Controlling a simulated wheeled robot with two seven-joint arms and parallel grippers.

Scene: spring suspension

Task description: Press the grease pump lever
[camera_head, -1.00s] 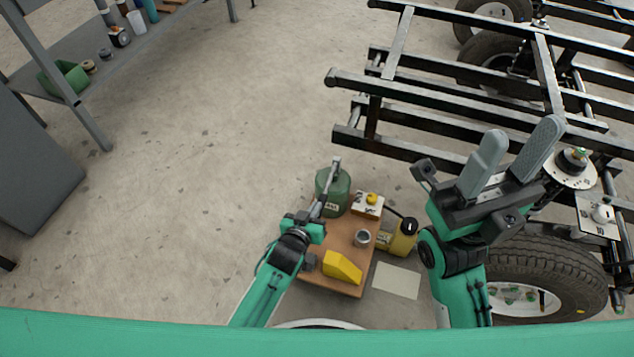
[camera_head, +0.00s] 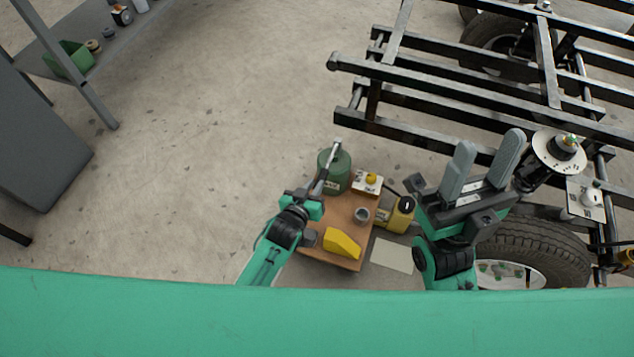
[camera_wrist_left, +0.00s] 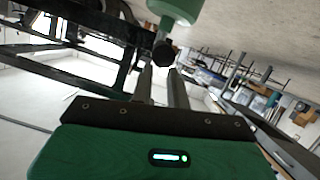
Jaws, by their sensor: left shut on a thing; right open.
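The grease pump is a green cylinder (camera_head: 340,178) at the back left of a small wooden stand. It also shows at the top of the left wrist view (camera_wrist_left: 176,8). My left gripper (camera_head: 331,160) reaches over the pump's left side. In the left wrist view its long fingers (camera_wrist_left: 163,75) are shut on the dark round end of the pump lever (camera_wrist_left: 163,53), close to the green body. The rest of the lever is hard to make out. My right gripper (camera_head: 490,158) is open and empty, raised to the right of the stand, fingers pointing up and away.
A black frame (camera_head: 450,85) and tyre (camera_head: 535,245) fill the right.

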